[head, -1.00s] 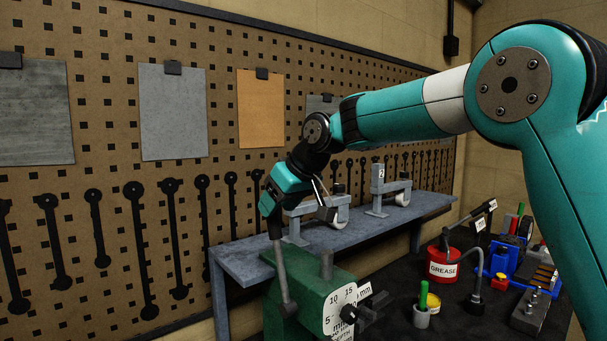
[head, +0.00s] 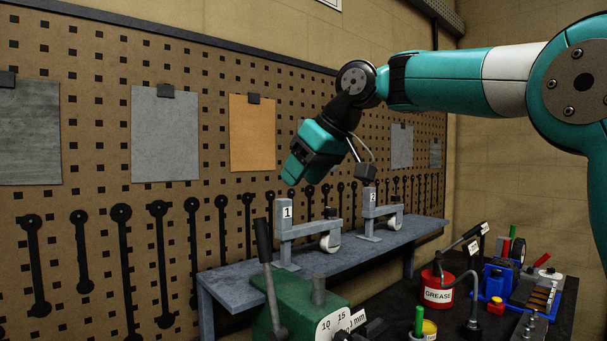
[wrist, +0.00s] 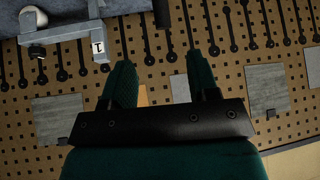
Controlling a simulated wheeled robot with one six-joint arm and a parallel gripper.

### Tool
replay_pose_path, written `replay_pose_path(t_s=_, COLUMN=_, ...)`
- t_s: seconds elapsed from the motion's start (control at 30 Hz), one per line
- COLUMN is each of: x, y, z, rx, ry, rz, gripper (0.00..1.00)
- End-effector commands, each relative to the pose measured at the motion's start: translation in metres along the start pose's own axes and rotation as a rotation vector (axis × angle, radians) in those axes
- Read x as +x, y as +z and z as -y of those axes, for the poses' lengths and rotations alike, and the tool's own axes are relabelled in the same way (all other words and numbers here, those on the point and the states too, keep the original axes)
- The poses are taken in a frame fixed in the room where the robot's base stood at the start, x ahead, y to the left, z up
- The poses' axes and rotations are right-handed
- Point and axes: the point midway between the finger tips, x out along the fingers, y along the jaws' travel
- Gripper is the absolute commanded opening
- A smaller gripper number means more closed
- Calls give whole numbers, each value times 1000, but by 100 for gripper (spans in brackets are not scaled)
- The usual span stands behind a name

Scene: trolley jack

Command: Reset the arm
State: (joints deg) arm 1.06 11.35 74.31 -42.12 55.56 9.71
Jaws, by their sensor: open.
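My arm (head: 440,80) reaches in from the right in the head view. My gripper (head: 292,176) hangs tilted down and left in the air, in front of the pegboard and above the shelf. In the wrist view my gripper (wrist: 160,75) shows two dark green fingers set apart with nothing between them; the pegboard with a grey sheet and a bit of the orange sheet shows past them. The gripper is open and empty.
Stand 1 (head: 285,232) and stand 2 (head: 369,212) rise from the grey shelf (head: 345,258) below my gripper. A green jack (head: 295,306) with a lever (head: 264,255) stands in front. A red grease tin (head: 437,289) and tools crowd the dark bench. The air above is free.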

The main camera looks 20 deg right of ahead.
Motion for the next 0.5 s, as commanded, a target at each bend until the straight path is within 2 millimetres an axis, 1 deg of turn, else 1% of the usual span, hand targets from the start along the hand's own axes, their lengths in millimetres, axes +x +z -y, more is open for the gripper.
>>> replay_pose_path(t_s=0.17, x=1, y=1, z=1, rx=0, ry=-2, rz=2, gripper=55)
replay_pose_path(t_s=0.27, x=11, y=16, z=10, rx=4, ry=-19, rz=20, gripper=55)
replay_pose_path(t_s=0.37, x=32, y=50, z=33, rx=12, ry=-59, rz=62, gripper=55)
replay_pose_path(t_s=0.47, x=60, y=107, z=67, rx=25, ry=-112, rz=129, gripper=55)
replay_pose_path(t_s=0.5, x=71, y=134, z=81, rx=29, ry=-132, rz=159, gripper=55)
